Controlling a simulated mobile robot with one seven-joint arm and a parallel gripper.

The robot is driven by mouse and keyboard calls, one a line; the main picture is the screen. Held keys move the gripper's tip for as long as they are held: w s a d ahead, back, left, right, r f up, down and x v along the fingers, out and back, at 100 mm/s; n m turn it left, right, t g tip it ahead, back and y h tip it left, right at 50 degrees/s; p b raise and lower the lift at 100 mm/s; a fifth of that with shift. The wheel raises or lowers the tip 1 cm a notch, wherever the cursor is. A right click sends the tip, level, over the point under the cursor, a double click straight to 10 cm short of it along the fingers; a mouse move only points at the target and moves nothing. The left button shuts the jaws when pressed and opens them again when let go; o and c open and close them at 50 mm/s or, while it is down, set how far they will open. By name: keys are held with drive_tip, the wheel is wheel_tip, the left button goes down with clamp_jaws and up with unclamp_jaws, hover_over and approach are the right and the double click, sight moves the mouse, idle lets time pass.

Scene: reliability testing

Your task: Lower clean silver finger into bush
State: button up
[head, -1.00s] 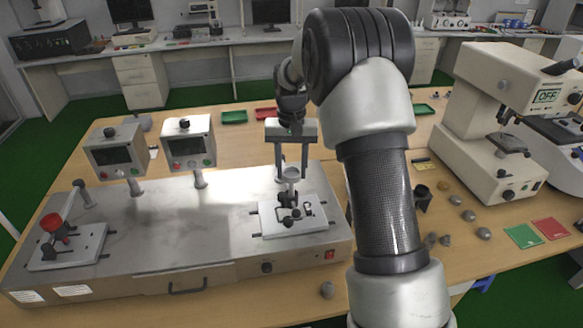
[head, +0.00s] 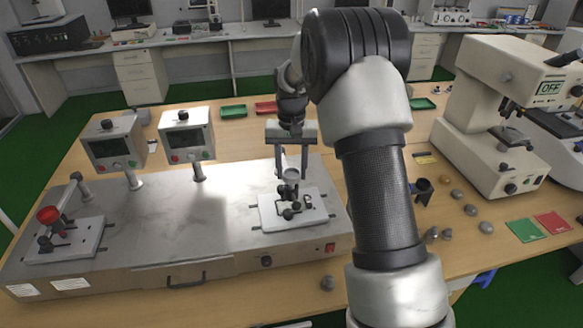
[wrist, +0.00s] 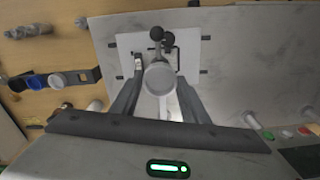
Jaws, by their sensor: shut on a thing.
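My gripper (head: 291,176) points down over the white fixture plate (head: 268,212) at the right end of the grey bench unit. Its fingers are closed around a silver finger with a round, pale top (head: 291,174). In the wrist view the silver finger (wrist: 160,78) appears as a grey disc between the two fingers. It stands above the dark knobs and clamp (head: 290,208) of the fixture. The bush is hidden beneath the silver finger, so I cannot tell whether the tip is inside it.
A second fixture with a red cup (head: 48,215) is at the left end of the unit. Two display boxes (head: 187,140) stand behind. Loose silver pieces (head: 486,227), a dark holder (head: 423,190), green and red cards (head: 524,231) and a microscope-like machine (head: 490,150) are at right.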

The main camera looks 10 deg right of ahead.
drive_tip(key=shift+f, duration=0.3)
drive_tip(key=shift+f+b, duration=0.4)
drive_tip(key=shift+f, duration=0.1)
idle(0.4)
drive_tip(key=o, duration=1.7)
drive_tip(key=shift+r, duration=0.1)
drive_tip(key=shift+r+p, duration=2.4)
drive_tip(key=shift+r, duration=1.05)
